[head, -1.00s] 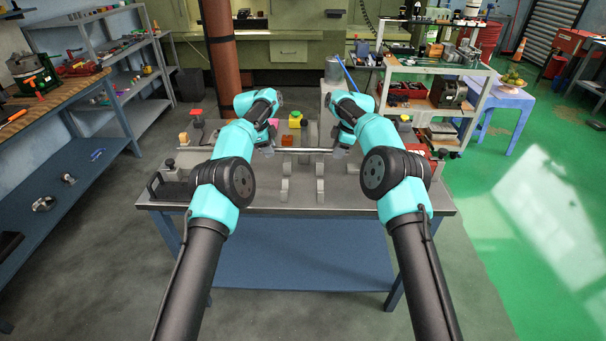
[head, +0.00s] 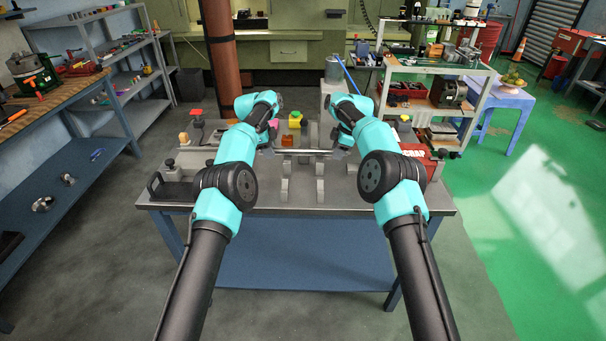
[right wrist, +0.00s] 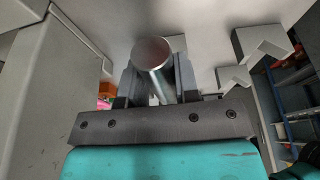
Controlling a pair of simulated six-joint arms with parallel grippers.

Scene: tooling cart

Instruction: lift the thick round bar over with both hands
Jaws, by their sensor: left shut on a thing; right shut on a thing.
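The thick round bar (head: 303,152) is a shiny metal rod lying crosswise over the grey bench in the head view. My left gripper (head: 267,151) is shut on it near its left end. My right gripper (head: 339,153) is shut on it near its right end. In the right wrist view the bar's round end face (right wrist: 151,53) shows between the fingers of my right gripper (right wrist: 156,82). The bar looks about level. Grey notched blocks (head: 320,186) stand on the bench on the near side of the bar; one also shows in the wrist view (right wrist: 262,44), apart from the bar.
A red box marked SCRAP (head: 414,153) is at the right, and a dark tray (head: 172,190) at the left. A yellow-topped button box (head: 295,120) stands behind the bar. A brown column (head: 221,70) rises behind the bench.

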